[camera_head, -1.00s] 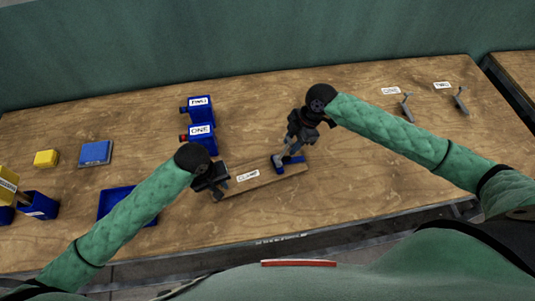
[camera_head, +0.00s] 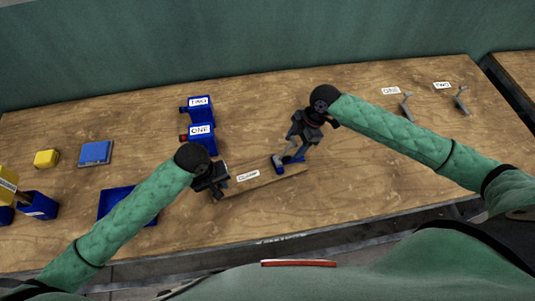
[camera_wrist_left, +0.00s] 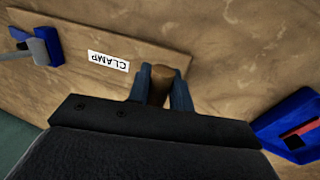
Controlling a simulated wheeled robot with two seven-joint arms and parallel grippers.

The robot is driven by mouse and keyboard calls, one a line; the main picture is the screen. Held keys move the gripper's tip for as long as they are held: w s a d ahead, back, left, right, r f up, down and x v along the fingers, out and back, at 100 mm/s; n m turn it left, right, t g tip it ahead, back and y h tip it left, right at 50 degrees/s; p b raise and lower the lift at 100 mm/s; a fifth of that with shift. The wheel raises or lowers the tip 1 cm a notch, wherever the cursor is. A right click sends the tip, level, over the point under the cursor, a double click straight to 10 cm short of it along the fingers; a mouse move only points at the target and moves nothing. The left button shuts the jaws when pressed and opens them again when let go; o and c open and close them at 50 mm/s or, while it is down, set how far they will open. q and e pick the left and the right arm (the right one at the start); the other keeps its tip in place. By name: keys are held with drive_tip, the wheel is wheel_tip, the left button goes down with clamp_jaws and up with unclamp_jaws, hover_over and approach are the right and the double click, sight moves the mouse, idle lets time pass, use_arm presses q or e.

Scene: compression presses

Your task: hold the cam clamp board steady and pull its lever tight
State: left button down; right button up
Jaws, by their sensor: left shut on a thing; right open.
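The cam clamp board (camera_head: 270,182) is a flat wooden plank labelled CLAMP, lying on the table at the centre. My left gripper (camera_head: 222,181) is at the board's left end. In the left wrist view it (camera_wrist_left: 161,88) is shut on a brown wooden post (camera_wrist_left: 161,79) at that end. The blue clamp block (camera_head: 280,167) sits at the board's right end, with a grey lever that also shows in the left wrist view (camera_wrist_left: 19,53). Contact there is unclear.
Two blue presses (camera_head: 202,134) labelled ONE and TWO stand behind the board. A blue tray (camera_head: 112,205) is left of my left gripper. Grey levers (camera_head: 406,107) with labels lie at the right. The table right of the board is clear.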

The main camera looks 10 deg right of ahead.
drive_tip(key=v, duration=1.2)
use_arm(q)
drive_tip(key=c, duration=1.2)
unclamp_jaws()
drive_tip(key=shift+o, duration=0.2)
